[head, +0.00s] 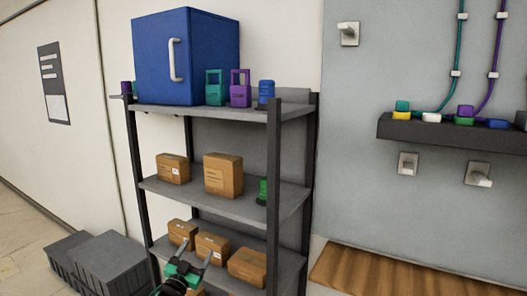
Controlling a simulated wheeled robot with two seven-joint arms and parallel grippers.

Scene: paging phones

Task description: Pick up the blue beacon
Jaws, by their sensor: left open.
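The blue beacon (266,90) stands upright on the top shelf (256,113) of a dark rack, near its right front post. It has a dark base and a blue body. My left gripper (195,251) is low in the head view, in front of the bottom shelf. Its two fingers are apart and nothing shows between them. It is well below the blue beacon and to its left. My right gripper is not in view.
A blue cabinet (160,60), a green item (214,90) and a purple item (240,92) share the top shelf. A green beacon (263,190) and cardboard boxes (222,175) are on the middle shelf. Grey crates (108,262) stand left of the rack.

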